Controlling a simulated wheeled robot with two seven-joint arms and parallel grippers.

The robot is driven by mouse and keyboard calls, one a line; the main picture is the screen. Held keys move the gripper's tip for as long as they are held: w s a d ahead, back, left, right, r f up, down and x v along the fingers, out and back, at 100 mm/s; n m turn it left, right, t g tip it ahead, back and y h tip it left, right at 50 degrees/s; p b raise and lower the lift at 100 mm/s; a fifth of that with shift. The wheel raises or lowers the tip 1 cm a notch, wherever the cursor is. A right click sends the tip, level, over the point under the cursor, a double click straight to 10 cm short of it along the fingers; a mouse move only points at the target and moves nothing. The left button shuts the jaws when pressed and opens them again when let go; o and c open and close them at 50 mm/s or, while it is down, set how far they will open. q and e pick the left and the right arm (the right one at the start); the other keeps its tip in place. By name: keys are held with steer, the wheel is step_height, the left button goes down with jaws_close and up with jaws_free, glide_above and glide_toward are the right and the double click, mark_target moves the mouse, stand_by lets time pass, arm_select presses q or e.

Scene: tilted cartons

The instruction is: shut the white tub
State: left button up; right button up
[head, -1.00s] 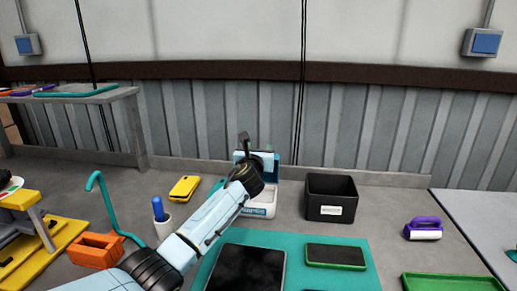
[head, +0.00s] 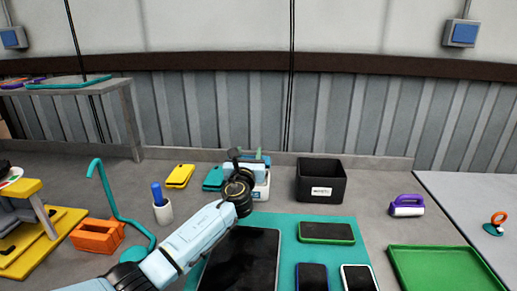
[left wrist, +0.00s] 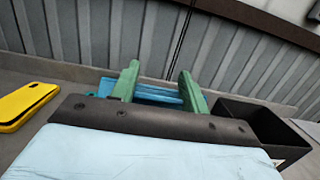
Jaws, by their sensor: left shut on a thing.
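The white tub (head: 262,188) stands on the grey bench, left of the black box, partly hidden behind my left gripper. Its blue-teal lid shows behind the gripper at the back of the tub, raised from it; its exact tilt is hard to tell. My left gripper (head: 252,157) is over the tub. In the left wrist view, its green fingers (left wrist: 158,78) are shut on the blue lid (left wrist: 152,94), which lies between them. The tub's inside is hidden. My right gripper is not in view.
The black box (head: 320,183) stands close to the tub's right. A teal case (head: 213,179) and a yellow case (head: 180,176) lie to its left. A teal mat (head: 285,226) with phones lies in front. The wall is behind.

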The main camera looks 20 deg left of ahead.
arm_select(q)
steer(key=shift+s+d+f, duration=0.2)
steer(key=shift+s+f, duration=0.25)
steer(key=shift+f, duration=0.1)
steer(key=shift+s+d+f, duration=0.15)
steer(key=shift+s+f, duration=0.25)
steer(key=shift+f, duration=0.15)
steer(key=shift+s+d+f, duration=0.1)
steer(key=shift+s+f, duration=0.5)
steer(key=shift+f, duration=0.25)
steer(key=shift+d, duration=0.1)
steer(key=o, duration=0.5)
steer(key=shift+r, duration=0.1)
steer(key=o, duration=0.9)
steer(key=shift+r, duration=0.1)
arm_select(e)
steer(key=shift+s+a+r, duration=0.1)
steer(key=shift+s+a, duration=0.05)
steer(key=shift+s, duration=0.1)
